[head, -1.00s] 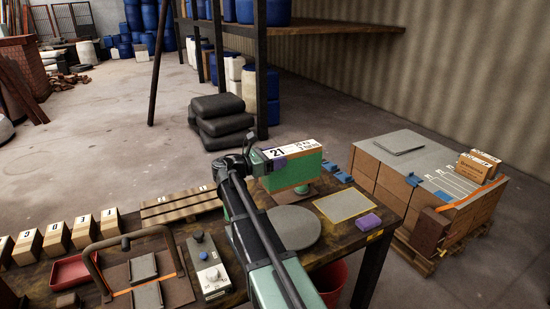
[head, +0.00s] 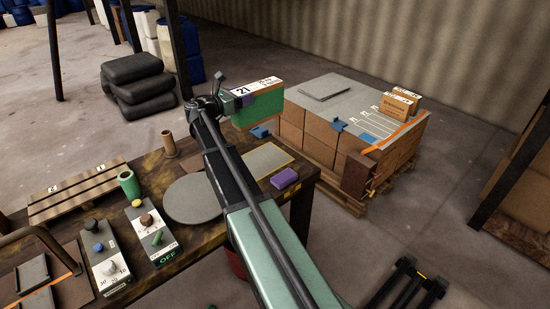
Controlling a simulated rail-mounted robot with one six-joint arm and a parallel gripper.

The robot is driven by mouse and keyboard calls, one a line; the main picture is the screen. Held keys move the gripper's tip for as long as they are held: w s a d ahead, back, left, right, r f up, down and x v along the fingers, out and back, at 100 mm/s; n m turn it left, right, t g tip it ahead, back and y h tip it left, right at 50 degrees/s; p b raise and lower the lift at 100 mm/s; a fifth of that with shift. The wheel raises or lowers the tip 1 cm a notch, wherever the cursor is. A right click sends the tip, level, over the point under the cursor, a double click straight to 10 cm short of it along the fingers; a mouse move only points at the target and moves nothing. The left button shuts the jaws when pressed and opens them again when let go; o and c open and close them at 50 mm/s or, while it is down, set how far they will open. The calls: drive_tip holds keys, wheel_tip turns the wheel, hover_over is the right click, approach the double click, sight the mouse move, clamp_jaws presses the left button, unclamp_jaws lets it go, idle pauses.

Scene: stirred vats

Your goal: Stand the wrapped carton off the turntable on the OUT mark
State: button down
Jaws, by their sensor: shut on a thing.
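The green carton (head: 257,117), with a white top band reading 21, is in my gripper (head: 246,101). The gripper is shut on its left end, where a purple patch shows; the fingertips are hard to make out. The carton looks upright and raised, showing above and behind the far edge of the table. The turntable (head: 193,199) is a bare grey disc on the table, to the lower left of the carton. A yellow-edged rectangle (head: 267,160), perhaps the OUT mark, lies empty on the table below the carton in the picture. I cannot read any lettering on it.
A purple block (head: 285,178) lies beside the rectangle near the table's right edge. Control boxes (head: 151,232) and a green cylinder (head: 129,184) stand left of the turntable. A pallet stack of cartons (head: 320,142) stands on the floor behind the table. My arm crosses the table.

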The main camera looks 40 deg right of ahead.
wheel_tip(320, 180, down, 20)
drive_tip(key=b, duration=2)
drive_tip(key=shift+a, duration=0.3)
drive_tip(key=c, duration=0.7)
unclamp_jaws()
drive_tip(key=shift+w+f, duration=0.1)
drive_tip(key=shift+f, duration=0.05)
drive_tip(key=o, duration=0.5)
drive_tip(key=a, duration=1.2)
drive_tip(key=shift+w+r, duration=0.15)
drive_tip(key=shift+r, duration=0.1)
